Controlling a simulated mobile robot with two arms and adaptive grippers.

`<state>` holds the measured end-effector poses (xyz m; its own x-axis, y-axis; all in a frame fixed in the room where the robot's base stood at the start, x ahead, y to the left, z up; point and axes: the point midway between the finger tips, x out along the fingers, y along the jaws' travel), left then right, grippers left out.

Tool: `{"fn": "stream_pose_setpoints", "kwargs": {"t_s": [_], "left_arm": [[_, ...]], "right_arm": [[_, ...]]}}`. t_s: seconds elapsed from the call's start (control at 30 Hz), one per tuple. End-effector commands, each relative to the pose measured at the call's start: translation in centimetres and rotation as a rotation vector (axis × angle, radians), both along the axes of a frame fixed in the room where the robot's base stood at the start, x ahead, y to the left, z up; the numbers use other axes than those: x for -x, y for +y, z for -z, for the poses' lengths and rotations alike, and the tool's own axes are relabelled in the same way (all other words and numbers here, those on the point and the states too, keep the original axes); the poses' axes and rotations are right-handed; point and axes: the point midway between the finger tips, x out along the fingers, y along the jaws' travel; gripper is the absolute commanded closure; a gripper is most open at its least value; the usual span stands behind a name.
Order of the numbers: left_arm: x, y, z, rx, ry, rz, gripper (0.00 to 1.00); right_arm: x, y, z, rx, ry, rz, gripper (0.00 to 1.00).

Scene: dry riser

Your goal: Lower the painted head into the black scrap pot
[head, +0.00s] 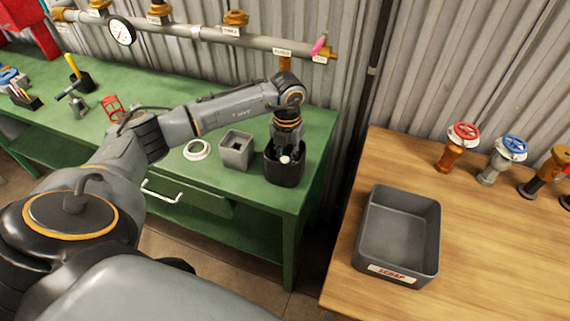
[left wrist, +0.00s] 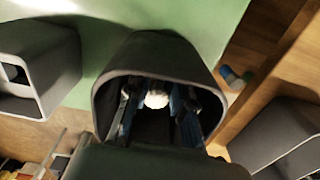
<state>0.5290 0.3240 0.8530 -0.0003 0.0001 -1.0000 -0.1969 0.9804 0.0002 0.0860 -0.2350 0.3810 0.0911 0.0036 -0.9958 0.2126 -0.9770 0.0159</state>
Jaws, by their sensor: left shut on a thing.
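The black scrap pot (head: 285,174) stands near the right end of the green bench. It also shows in the left wrist view (left wrist: 160,50), with its mouth facing the camera. My left gripper (head: 287,152) points down into the pot's mouth. In the left wrist view its fingers (left wrist: 157,108) are inside the rim, shut on a pale, rounded piece, the painted head (left wrist: 156,98). The lower part of the head and the pot's floor are hidden in shadow, so I cannot tell whether it touches the bottom. My right gripper is not in view.
A grey square holder (head: 236,149) and a white ring (head: 197,150) sit left of the pot. A pipe with a gauge (head: 121,31) runs behind the bench. A grey scrap tray (head: 398,236) lies on the wooden table at right, across a gap, with several valves behind.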

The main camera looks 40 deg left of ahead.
Motion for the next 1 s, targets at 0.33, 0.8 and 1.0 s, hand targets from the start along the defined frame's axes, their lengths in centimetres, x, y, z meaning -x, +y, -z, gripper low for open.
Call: {"fn": "stream_pose_setpoints", "kwargs": {"t_s": [0.33, 0.8, 1.0], "left_arm": [[0.0, -0.01, 0.4, 0.0, 0.0, 0.0, 1.0], [0.0, -0.01, 0.4, 0.0, 0.0, 0.0, 0.52], [-0.01, -0.01, -0.35, 0.0, -0.001, 0.0, 0.52]], "right_arm": [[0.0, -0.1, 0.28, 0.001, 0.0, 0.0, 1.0], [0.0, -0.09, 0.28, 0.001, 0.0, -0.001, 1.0], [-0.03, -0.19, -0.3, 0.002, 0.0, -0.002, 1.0]]}}
